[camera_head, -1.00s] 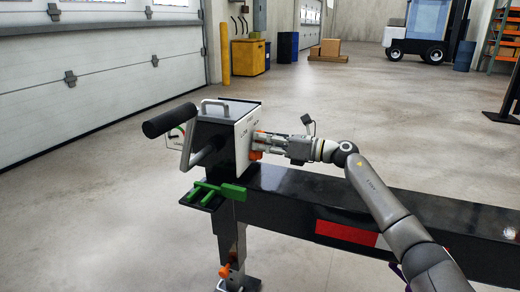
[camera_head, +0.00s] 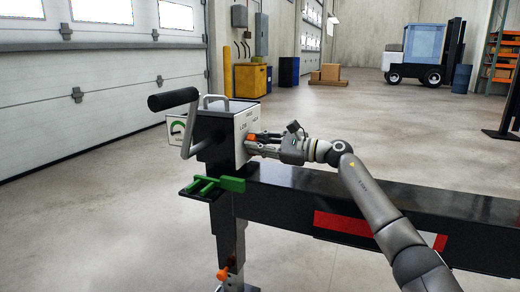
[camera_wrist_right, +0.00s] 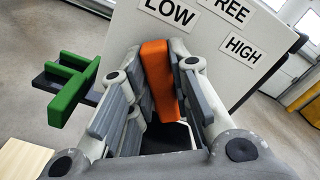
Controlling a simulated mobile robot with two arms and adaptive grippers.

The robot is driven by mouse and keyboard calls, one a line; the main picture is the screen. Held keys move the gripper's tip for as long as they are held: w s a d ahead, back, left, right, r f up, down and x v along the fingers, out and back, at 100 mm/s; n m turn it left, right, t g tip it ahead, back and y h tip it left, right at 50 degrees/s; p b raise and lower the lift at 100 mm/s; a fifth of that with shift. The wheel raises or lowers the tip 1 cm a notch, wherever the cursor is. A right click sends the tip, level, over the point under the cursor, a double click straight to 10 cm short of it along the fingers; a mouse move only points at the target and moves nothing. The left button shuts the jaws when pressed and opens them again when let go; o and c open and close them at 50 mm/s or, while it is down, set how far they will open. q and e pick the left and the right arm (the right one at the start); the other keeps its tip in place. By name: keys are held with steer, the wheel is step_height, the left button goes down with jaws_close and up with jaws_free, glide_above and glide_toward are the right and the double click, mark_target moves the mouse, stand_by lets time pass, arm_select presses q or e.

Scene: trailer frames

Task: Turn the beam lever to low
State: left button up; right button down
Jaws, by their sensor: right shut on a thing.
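The orange beam lever (camera_wrist_right: 157,68) sits between the fingers of my right gripper (camera_wrist_right: 155,95), which is shut on it. In the wrist view its upper end lies just below the LOW label (camera_wrist_right: 168,12); the FREE label (camera_wrist_right: 230,10) and HIGH label (camera_wrist_right: 242,50) are further right. The labels are on the white face of the box (camera_head: 240,129) on top of the black beam's end. In the head view my right gripper (camera_head: 259,145) reaches that face from the right, and only a little orange shows. My left gripper is not in view.
The black beam (camera_head: 375,205) runs right under my arm. A crank with a black grip (camera_head: 173,99) sticks out left of the box. Green parts (camera_head: 215,184) sit below it. An orange handle (camera_head: 222,273) is on the leg. The floor around is open.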

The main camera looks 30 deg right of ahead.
steer(key=shift+s+a+f+n+b, duration=0.15)
steer(key=shift+a+f+n+b, duration=0.1)
steer(key=shift+n+b, duration=0.4)
steer(key=shift+n, duration=0.25)
steer(key=c, duration=1.3)
jaws_free()
steer(key=v, duration=1.2)
steer(key=shift+s, duration=0.1)
